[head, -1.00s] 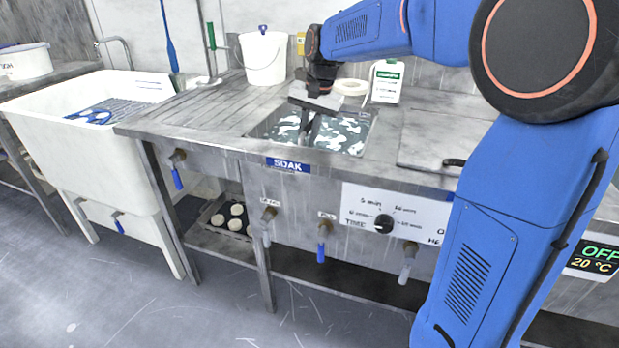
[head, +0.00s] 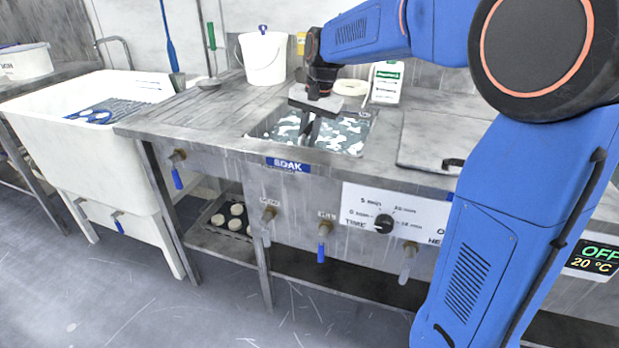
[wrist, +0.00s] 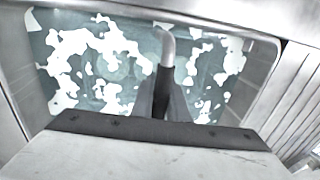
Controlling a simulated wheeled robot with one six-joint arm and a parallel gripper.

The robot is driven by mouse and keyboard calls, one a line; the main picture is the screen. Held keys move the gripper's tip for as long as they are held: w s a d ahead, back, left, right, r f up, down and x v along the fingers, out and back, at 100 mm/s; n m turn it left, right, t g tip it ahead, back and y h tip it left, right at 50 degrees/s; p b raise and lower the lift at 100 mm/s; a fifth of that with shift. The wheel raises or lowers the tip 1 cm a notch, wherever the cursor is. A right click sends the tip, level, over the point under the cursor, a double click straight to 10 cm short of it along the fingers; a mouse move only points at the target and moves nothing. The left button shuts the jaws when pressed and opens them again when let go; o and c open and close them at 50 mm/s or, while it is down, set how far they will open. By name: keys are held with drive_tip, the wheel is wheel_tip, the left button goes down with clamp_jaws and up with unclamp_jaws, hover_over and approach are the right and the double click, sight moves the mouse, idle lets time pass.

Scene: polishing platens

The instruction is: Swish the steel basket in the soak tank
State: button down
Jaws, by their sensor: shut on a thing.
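The soak tank (head: 356,152) is a steel basin sunk in the bench, behind the blue SOAK label. Its grey-blue liquid carries white foam patches. The basket itself is under the liquid and mostly hidden by foam. Faint round shapes show below the surface in the wrist view. I cannot tell how far the basket is from the walls or floor.
A white bucket (head: 263,60) stands behind the tank to the left. A white bottle with a green label (head: 386,82) and a pale ring (head: 350,87) are behind it. A flat lid (head: 440,142) lies to the right.

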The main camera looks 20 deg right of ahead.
drive_tip(key=shift+r, duration=0.6)
drive_tip(key=shift+f, duration=0.1)
drive_tip(key=shift+f, duration=1)
drive_tip(key=shift+r, duration=0.15)
drive_tip(key=shift+r, duration=0.95)
drive_tip(key=shift+f, duration=0.1)
drive_tip(key=shift+f, duration=1)
drive_tip(key=shift+r, duration=0.15)
